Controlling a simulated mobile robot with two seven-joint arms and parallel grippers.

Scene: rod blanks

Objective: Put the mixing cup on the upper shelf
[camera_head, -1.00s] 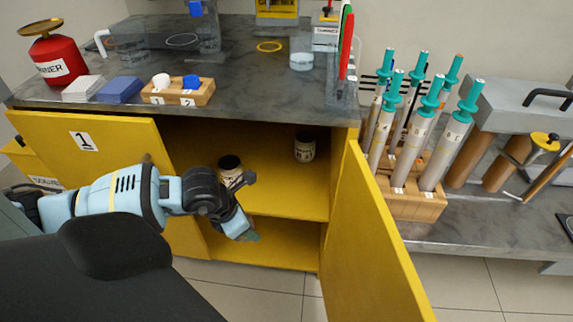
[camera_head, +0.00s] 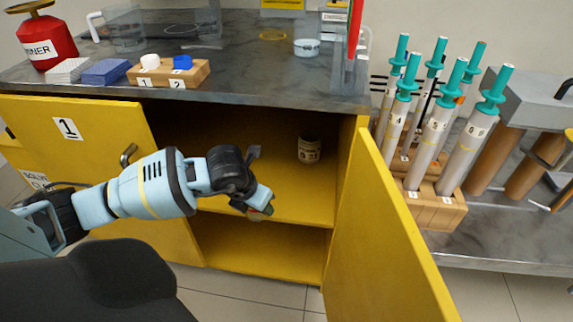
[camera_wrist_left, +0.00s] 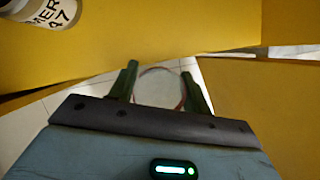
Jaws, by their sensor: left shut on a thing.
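The mixing cup (camera_wrist_left: 158,88) shows in the left wrist view as a clear round vessel with a thin reddish rim. My left gripper (camera_wrist_left: 161,84) is shut on it, with a dark green finger on each side. In the head view the left gripper (camera_head: 262,208) is at the open cabinet, by the front edge of the upper shelf (camera_head: 300,202); the cup is mostly hidden there. In the wrist view the cup lies close to the shelf's front edge, with floor tiles visible around and through it. My right gripper is not in view.
A labelled can (camera_head: 309,149) stands on the upper shelf, to the right of the arm in the head view. The open right door (camera_head: 390,235) juts forward beside the opening. The left door (camera_head: 80,135) bears a 1. The shelf's front right part looks clear.

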